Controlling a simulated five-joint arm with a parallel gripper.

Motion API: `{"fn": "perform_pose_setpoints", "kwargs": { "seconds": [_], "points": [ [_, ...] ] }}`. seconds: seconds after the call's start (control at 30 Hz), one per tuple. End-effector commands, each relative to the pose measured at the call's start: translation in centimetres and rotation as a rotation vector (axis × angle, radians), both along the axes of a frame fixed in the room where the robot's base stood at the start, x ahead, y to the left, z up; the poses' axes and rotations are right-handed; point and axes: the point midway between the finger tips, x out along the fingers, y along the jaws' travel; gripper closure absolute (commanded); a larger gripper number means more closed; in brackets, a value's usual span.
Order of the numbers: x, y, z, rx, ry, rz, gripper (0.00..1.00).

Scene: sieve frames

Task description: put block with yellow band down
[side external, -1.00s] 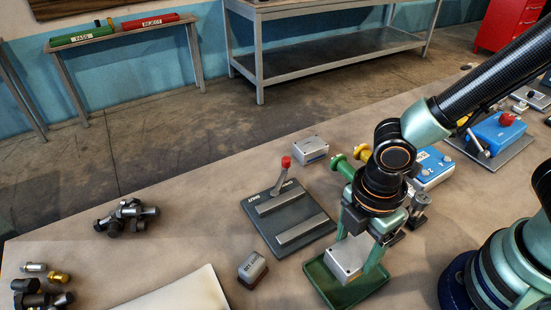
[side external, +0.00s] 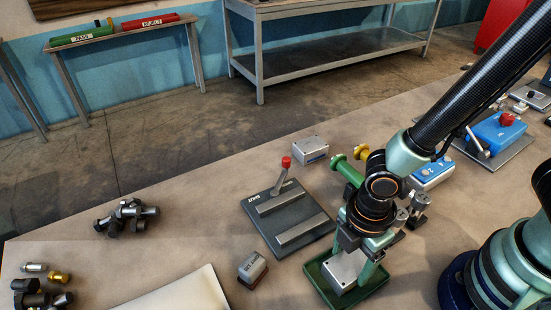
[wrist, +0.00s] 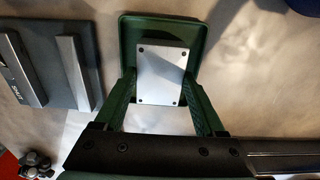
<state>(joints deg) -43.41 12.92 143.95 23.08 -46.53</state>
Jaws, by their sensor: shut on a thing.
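My gripper (wrist: 161,100) is shut on a pale grey block (wrist: 162,72) with small screws at the corners of its top face. No yellow band shows on it in either view. In the side external view the block (side external: 344,270) is between my green fingers, within the outline of a green tray (side external: 372,288). In the wrist view the tray (wrist: 160,21) extends behind the block. I cannot tell whether the block touches the tray floor.
A dark fixture plate (side external: 262,217) with two grey rails and a red-knobbed lever stands left of the tray. A small dark-based block (side external: 252,268) lies in front of it.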

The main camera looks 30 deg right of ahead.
Motion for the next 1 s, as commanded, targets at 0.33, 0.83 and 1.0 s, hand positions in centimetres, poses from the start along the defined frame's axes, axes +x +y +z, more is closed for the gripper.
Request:
{"fn": "perform_pose_setpoints", "kwargs": {
  "seconds": [0.33, 0.83, 1.0],
  "points": [
    [0.0, 0.0, 0.0, 0.000, 0.000, 0.000, 0.00],
    [0.1, 0.1, 4.7, 0.005, -0.005, 0.000, 0.00],
    [0.1, 0.1, 7.2, 0.005, -0.005, 0.000, 0.00]
  ]
}}
